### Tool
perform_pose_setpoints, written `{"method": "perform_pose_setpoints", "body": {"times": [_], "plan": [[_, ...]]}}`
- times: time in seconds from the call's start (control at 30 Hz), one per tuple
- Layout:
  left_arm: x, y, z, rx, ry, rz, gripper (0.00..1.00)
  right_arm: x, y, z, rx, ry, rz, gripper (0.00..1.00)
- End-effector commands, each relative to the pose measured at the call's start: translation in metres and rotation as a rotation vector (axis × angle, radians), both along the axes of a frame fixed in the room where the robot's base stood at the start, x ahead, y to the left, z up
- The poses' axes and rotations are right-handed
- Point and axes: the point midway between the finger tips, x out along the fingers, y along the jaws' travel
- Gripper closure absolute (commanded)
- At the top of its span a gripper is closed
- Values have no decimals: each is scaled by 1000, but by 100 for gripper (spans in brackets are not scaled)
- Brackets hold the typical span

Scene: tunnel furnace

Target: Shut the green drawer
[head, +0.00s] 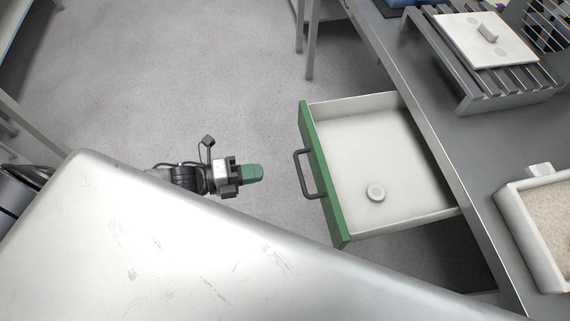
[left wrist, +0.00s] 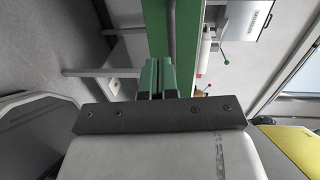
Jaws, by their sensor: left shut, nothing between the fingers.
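The green drawer (head: 322,175) is pulled out from under the grey bench, with its green front and dark handle (head: 306,173) facing left in the head view. In the left wrist view the shut fingertips (left wrist: 157,77) show before a green panel (left wrist: 158,28). My right gripper is not in view.
The grey bench (head: 470,160) bears a slatted rack (head: 510,88) with a white plate (head: 486,42) and a white tray (head: 526,228) of grainy stuff. Grey floor (head: 230,85) lies open left of the drawer. A bench leg (head: 310,45) stands behind.

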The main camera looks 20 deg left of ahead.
Motion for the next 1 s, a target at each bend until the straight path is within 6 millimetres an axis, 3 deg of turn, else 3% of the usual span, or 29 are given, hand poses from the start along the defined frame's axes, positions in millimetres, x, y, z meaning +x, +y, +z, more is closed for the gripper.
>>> {"method": "perform_pose_setpoints", "body": {"times": [0.2, 0.4, 1.0], "plan": [[26, -37, -1, -2, -2, -1, 100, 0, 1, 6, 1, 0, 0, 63], [39, -56, 2, 0, 0, 1, 100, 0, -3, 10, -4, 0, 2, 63], [45, -64, 2, -1, 1, 0, 100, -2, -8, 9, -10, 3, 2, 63]]}}
